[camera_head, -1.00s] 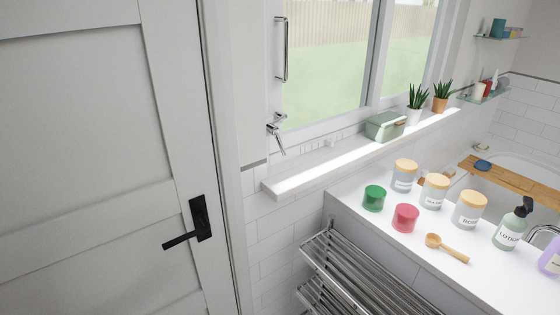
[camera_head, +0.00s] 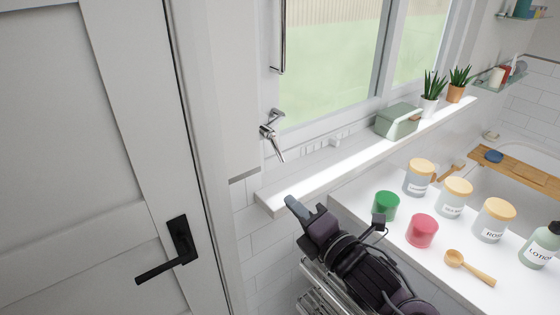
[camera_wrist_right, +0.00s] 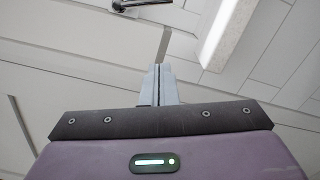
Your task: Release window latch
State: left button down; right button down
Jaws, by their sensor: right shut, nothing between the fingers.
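The window latch (camera_head: 272,133) is a chrome lever on the left side of the window frame, just above the left end of the sill; its handle slants down to the right. Part of it shows at the top edge of the right wrist view (camera_wrist_right: 130,4). The window (camera_head: 330,75) looks closed. My right gripper (camera_head: 290,203) is below the latch, in front of the sill's left end, apart from the latch. Its fingers (camera_wrist_right: 158,82) are together and empty, pointing towards the wall. My left gripper is not in view.
The white sill (camera_head: 330,162) holds a green box (camera_head: 397,120) and two potted plants. A chrome towel rack (camera_head: 318,285) is below, partly behind my right arm. A white counter (camera_head: 385,212) with jars and candles is at right. A white door (camera_head: 90,160) with a black handle stands at left.

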jog(key=p+x, duration=0.4)
jog(key=x, duration=0.6)
jog(key=shift+d+r, duration=0.15)
jog(key=shift+r, duration=0.05)
jog(key=w+d+p, duration=0.1)
jog(key=w+p, duration=0.1)
jog(key=shift+w+d+r, duration=0.25)
jog(key=shift+d+r, duration=0.15)
jog(key=shift+w+d, duration=0.2)
jog(key=shift+d, duration=0.15)
jog(key=shift+w, duration=0.1)
jog(key=shift+w+d+n+b, duration=0.15)
jog(key=shift+n+b, duration=0.15)
jog(key=shift+b, duration=0.15)
